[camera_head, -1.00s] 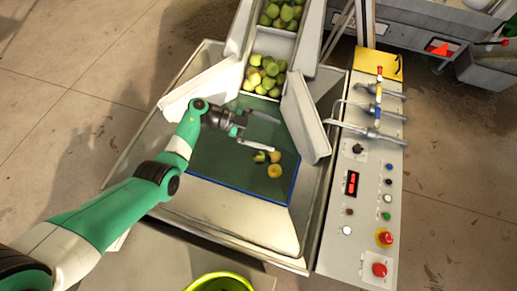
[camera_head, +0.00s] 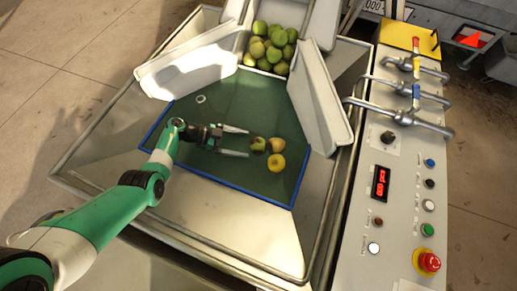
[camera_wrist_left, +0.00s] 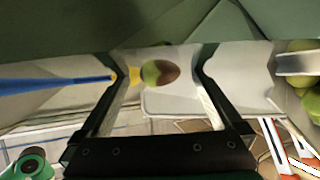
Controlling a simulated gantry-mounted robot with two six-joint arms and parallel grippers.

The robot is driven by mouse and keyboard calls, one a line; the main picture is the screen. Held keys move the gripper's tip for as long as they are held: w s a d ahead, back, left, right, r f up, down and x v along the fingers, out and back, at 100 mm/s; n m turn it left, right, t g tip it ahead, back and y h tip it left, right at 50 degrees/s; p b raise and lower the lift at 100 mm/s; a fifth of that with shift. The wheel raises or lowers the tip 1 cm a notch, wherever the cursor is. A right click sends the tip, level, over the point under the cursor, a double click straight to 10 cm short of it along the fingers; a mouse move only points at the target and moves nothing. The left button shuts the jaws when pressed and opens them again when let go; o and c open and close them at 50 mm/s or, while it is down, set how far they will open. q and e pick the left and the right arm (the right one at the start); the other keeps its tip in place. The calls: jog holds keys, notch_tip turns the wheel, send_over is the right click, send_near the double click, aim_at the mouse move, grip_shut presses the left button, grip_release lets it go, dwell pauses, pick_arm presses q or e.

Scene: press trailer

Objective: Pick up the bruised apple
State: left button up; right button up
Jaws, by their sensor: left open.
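The bruised apple (camera_head: 258,144), dark brown and green, lies on the green mat (camera_head: 225,100) of the sorting tray. In the left wrist view the apple (camera_wrist_left: 160,74) shows a green side and a brown side, and appears between the fingertips. My left gripper (camera_head: 247,143) is open and low over the mat, its two fingers pointing right with the apple at their tips. I cannot tell whether a finger touches it. Two yellowish apples, one (camera_head: 276,145) just right of it and one (camera_head: 276,163) below right, lie close by. My right gripper is not in view.
White guide flaps (camera_head: 190,66) and (camera_head: 320,104) flank the mat. A chute above holds several green apples (camera_head: 270,48). A blue edge bounds the mat's front. A control panel (camera_head: 400,190) with levers and buttons stands to the right.

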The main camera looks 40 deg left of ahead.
aim_at(254, 147)
pick_arm(q)
jog(key=shift+w+d+f, duration=0.15)
jog(key=shift+w+d, duration=0.05)
jog(key=shift+w, duration=0.05)
jog(key=b+x, duration=0.1)
jog(key=x, duration=0.1)
jog(key=b+x, duration=0.2)
jog(key=x, duration=0.1)
jog(key=shift+s+f+b, duration=0.25)
jog(key=shift+b, duration=0.05)
jog(key=shift+w+d, duration=0.15)
jog(key=shift+r, duration=0.15)
